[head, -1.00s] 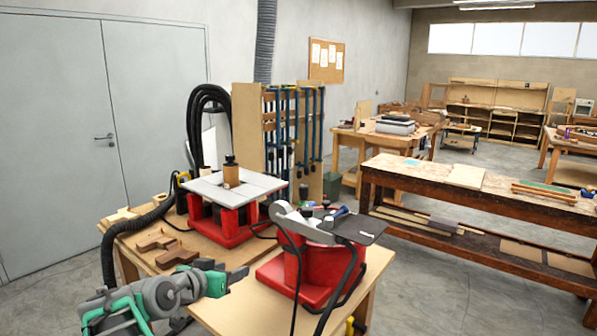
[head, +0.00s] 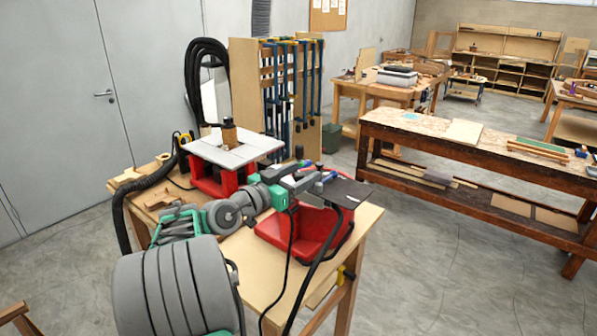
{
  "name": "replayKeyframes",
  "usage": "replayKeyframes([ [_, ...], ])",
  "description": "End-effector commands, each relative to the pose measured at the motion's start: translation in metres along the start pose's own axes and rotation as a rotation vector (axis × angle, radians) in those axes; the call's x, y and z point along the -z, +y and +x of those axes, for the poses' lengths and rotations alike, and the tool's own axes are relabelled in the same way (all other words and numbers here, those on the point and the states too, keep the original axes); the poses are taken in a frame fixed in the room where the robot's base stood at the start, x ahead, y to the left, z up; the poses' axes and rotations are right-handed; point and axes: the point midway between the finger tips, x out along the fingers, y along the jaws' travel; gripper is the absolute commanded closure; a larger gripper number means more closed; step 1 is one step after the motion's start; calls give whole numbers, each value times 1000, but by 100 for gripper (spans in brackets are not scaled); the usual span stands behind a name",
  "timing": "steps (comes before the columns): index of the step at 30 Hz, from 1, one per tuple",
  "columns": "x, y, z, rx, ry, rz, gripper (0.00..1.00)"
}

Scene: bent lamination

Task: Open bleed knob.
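I cannot make out the bleed knob; it is too small to tell or hidden. A red benchtop machine (head: 312,232) with a dark flat plate (head: 345,192) on its right stands on the near end of the wooden workbench. My gripper (head: 298,183) is at the end of my grey and green arm, level with the top of this machine, and hides much of its upper left. The fingers blend with the small dark, green and purple parts around them. I cannot tell whether they are open or touch anything.
A second red machine (head: 205,181) with a pale table top (head: 226,154) stands behind on the workbench (head: 271,284). Black cables hang down in front of the near machine. A black hose (head: 122,218) is at the left. A clamp rack (head: 250,95) stands behind. Open floor lies right.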

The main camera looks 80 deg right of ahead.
Motion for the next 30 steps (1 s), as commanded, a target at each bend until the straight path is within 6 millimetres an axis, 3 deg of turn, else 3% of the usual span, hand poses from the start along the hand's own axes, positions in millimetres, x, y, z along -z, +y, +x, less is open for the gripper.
replayKeyframes([
  [2, -3, -3, 4, -5, -1, -4, 47],
  [21, -1, -3, 2, -3, 0, -4, 99],
  [30, 1, -1, 1, 4, 2, 0, 100],
])
